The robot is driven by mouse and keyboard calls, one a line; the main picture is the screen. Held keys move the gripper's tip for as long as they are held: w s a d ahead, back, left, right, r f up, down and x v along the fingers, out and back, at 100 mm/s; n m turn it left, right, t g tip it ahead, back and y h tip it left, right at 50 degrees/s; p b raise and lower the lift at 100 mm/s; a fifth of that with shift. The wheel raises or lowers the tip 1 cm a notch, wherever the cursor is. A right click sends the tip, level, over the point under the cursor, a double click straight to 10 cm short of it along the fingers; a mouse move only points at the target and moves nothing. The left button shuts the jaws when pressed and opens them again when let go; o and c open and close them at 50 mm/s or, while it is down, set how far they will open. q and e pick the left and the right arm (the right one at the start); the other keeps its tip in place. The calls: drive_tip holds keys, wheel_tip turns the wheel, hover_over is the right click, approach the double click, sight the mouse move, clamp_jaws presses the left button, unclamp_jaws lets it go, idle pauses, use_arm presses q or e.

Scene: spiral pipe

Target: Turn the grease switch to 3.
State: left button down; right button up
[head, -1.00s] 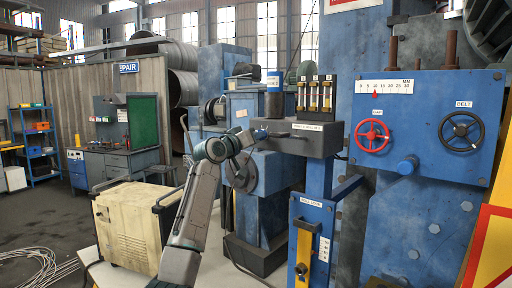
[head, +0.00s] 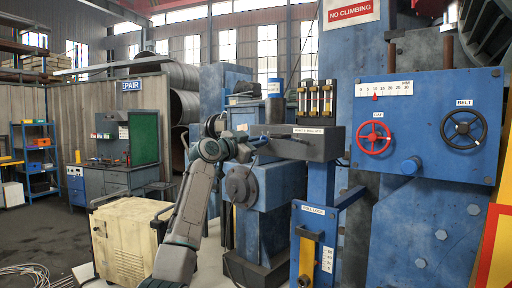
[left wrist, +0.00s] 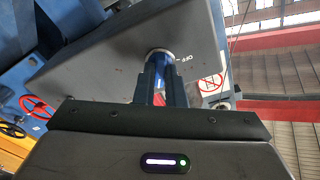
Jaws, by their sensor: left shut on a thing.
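A grey box (head: 325,145) with a small label on its front edge juts out from the blue machine. In the left wrist view, a round switch knob (left wrist: 160,53) sits on a grey face, next to printed "OFF" lettering. My left gripper (head: 262,138) is at the left front of the box. In the left wrist view, its two fingers (left wrist: 160,72) are shut on the grease switch and hide much of it. The switch's pointing direction and the number 3 are not readable. My right gripper is in neither view.
Right of the box are a red handwheel (head: 373,138), a black handwheel (head: 463,129) and a scale (head: 384,88). Glass gauges (head: 316,98) stand above the box. A lower blue panel (head: 313,235) has a yellow lever. A beige cabinet (head: 125,240) stands at lower left.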

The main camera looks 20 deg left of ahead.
use_arm(q)
drive_tip(key=m, duration=0.4)
drive_tip(key=m+g, duration=0.1)
drive_tip(key=m, duration=0.4)
drive_tip(key=shift+h, duration=0.3)
drive_tip(key=shift+m, duration=0.5)
drive_tip(key=c, duration=1.5)
unclamp_jaws()
drive_tip(key=shift+r, duration=0.1)
